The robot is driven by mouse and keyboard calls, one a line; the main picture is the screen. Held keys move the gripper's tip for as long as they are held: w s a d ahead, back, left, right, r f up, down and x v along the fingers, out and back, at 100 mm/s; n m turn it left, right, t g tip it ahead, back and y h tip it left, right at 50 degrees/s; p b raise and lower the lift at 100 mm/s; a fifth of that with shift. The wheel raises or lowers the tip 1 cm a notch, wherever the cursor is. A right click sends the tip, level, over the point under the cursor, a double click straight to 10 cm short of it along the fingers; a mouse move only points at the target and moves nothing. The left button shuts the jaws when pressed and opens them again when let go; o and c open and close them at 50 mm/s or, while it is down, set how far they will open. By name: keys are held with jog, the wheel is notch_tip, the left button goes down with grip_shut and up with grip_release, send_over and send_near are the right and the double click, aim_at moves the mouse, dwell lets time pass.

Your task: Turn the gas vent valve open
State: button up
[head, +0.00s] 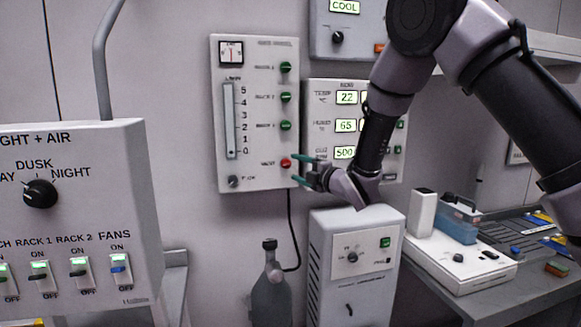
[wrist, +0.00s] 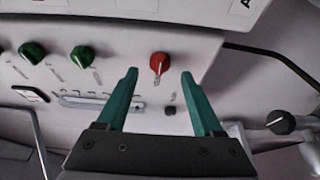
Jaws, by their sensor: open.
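The gas panel (head: 262,60) is a white box on the wall with a gauge, a flow scale and a column of knobs. Its red vent knob (head: 285,163) is low on the right side, below several green knobs. In the wrist view the red vent knob (wrist: 159,63) has a pale pointer line running along the picture's vertical. My gripper (head: 301,168) is just right of the red knob. In the wrist view my gripper (wrist: 158,75) is open, with its green fingers either side of the knob's line and their tips just short of it. Nothing is between the fingers.
Green knobs (wrist: 82,57) sit beside the vent knob in the wrist view. A dark flow knob (head: 233,181) is at the panel's lower left. A display panel (head: 313,150) is behind my arm. A white cabinet (head: 322,262) and a grey bottle (head: 270,297) stand below.

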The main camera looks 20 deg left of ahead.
aim_at(287, 164)
jog(key=shift+x, duration=2)
grip_shut()
